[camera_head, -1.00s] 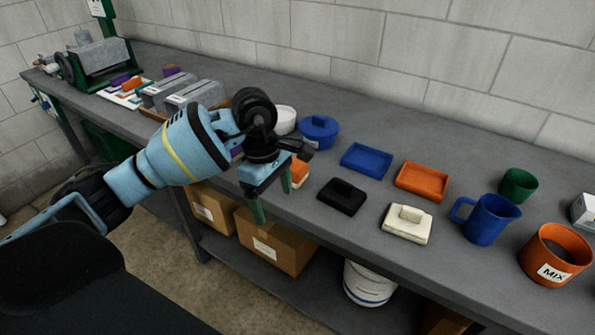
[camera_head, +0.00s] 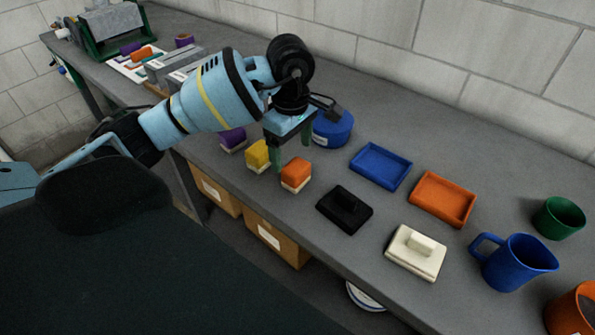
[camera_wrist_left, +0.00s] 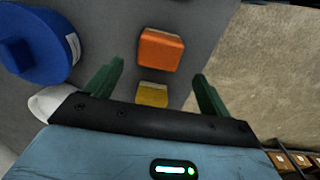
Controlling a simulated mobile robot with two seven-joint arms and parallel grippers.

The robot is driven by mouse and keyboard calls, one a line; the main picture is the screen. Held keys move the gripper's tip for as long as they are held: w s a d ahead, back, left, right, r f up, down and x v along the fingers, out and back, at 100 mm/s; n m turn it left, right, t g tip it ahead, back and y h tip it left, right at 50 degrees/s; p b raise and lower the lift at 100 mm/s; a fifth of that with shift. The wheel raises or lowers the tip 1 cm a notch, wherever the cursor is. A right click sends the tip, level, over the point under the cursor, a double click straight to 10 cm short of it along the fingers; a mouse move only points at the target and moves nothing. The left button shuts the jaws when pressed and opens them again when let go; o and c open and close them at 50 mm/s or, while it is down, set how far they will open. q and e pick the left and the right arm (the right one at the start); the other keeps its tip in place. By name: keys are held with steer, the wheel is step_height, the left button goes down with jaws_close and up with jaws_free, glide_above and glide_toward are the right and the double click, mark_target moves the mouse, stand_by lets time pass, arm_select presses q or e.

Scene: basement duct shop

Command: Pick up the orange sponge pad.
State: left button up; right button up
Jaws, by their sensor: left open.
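The orange sponge pad (camera_head: 296,171) is a small block with an orange top and pale base, resting on the grey bench near its front edge. In the left wrist view, the orange pad (camera_wrist_left: 161,50) lies ahead of the fingertips, between their lines. My left gripper (camera_head: 292,153) is open and empty, its green fingers pointing down just behind the orange pad in the head view. In the left wrist view, the open fingers (camera_wrist_left: 159,72) stand apart with a yellow pad (camera_wrist_left: 152,95) between them, nearer the palm. My right gripper is not in view.
The yellow pad (camera_head: 257,155) and a purple pad (camera_head: 232,139) stand left of the orange one. A blue round container (camera_head: 332,130) is behind the gripper. A black block (camera_head: 345,208), blue tray (camera_head: 380,166) and orange tray (camera_head: 442,198) lie to the right.

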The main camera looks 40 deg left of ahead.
mark_target(296, 166)
arm_select(q)
step_height(296, 166, down, 2)
steer(key=shift+w, duration=0.1)
steer(key=shift+f, duration=0.15)
steer(key=shift+d+f, duration=0.2)
steer(key=shift+f, duration=0.1)
steer(key=f, duration=0.3)
steer(key=shift+d+f+p, duration=0.2)
steer(key=shift+d+p, duration=0.05)
steer(key=shift+p, duration=0.1)
steer(key=shift+f, duration=0.45)
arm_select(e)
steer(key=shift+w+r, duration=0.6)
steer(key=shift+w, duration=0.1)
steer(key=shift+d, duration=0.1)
arm_select(q)
steer(key=c, duration=1.1)
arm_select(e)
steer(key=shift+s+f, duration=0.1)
